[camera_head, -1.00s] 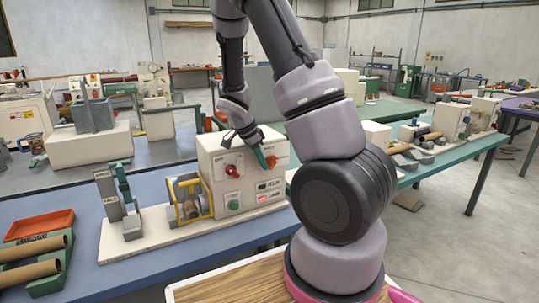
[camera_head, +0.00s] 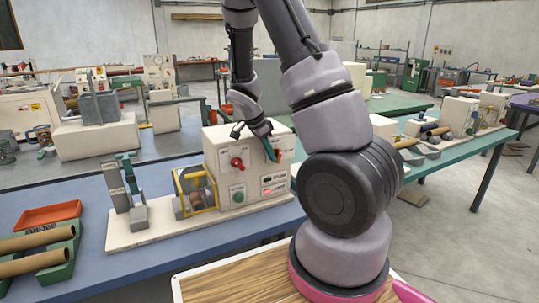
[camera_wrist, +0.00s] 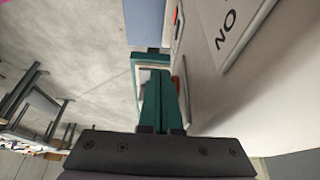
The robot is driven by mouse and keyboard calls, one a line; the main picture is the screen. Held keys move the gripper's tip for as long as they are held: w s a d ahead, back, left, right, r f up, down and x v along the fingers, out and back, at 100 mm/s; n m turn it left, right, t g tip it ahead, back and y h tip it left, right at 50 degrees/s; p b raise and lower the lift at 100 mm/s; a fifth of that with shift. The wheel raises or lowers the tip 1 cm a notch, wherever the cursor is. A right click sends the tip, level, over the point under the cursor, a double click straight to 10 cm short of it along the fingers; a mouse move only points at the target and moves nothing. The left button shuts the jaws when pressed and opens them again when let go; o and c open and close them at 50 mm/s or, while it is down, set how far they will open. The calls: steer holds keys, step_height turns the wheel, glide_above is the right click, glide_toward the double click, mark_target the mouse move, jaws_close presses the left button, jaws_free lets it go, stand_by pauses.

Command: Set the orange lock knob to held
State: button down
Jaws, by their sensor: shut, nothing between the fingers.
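The winder's control box (camera_head: 222,141) is cream coloured and stands on the blue bench. The orange lock knob (camera_head: 279,155) shows only as a small orange-red patch on the right of its front, partly hidden by my fingers; its setting cannot be read. My gripper (camera_head: 271,157) has teal fingers, shut and empty, pointing down at the panel just left of this patch. In the wrist view the shut fingers (camera_wrist: 160,88) lie beside the panel, with a thin orange edge (camera_wrist: 175,84) close to their right; contact cannot be told.
A red knob (camera_head: 237,162) and a green button (camera_head: 238,196) are left of my fingers on the same panel. A yellow guard frame (camera_head: 194,190) stands left of the box. An orange tray (camera_head: 48,214) and tubes lie at far left.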

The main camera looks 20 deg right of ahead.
steer(key=shift+d+r, duration=0.25)
steer(key=shift+d, duration=0.05)
steer(key=v, duration=1)
steer(key=shift+a+r, duration=0.2)
steer(key=shift+a, duration=0.15)
